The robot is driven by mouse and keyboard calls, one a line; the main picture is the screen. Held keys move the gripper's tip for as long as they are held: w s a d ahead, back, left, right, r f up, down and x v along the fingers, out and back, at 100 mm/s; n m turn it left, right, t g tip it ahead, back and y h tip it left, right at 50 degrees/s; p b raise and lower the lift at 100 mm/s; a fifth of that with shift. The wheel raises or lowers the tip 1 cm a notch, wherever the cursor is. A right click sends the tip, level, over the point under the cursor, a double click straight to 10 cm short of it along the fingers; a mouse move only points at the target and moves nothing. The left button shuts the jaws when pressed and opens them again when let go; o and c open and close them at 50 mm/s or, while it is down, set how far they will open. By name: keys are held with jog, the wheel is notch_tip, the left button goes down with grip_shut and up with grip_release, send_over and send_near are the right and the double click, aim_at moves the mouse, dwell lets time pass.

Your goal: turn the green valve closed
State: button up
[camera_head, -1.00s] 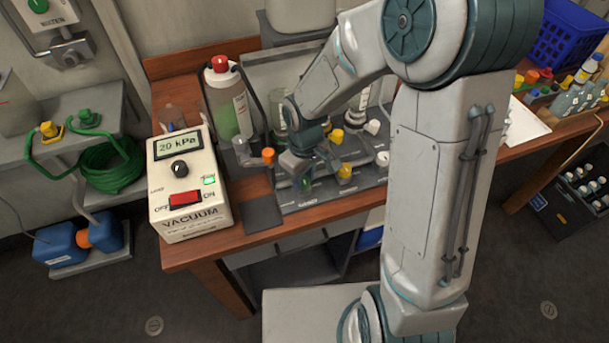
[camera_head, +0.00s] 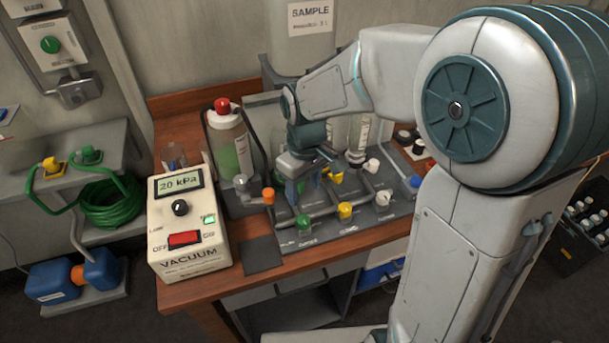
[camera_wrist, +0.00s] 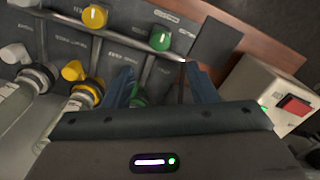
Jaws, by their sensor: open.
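A green valve knob (camera_head: 303,222) sits at the front left of the grey manifold panel (camera_head: 345,232); this green valve knob (camera_wrist: 160,40) also shows in the wrist view, beyond my fingertips. A second green piece (camera_wrist: 137,95) shows low between my fingers in the wrist view, mostly hidden by the gripper. My gripper (camera_head: 304,186) is open and points down over the panel's left part, behind the front green knob. In the wrist view my gripper (camera_wrist: 160,76) has its fingers spread and holds nothing. I cannot tell whether the fingers touch the second green piece.
Yellow valve knobs (camera_head: 345,210) and white ones (camera_head: 382,198) stand to the right on the panel. An orange knob (camera_head: 268,196) is close on the left. A vacuum box (camera_head: 187,232) reading 20 kPa stands left. Bottles (camera_head: 229,150) stand behind.

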jog(key=shift+r, duration=1.6)
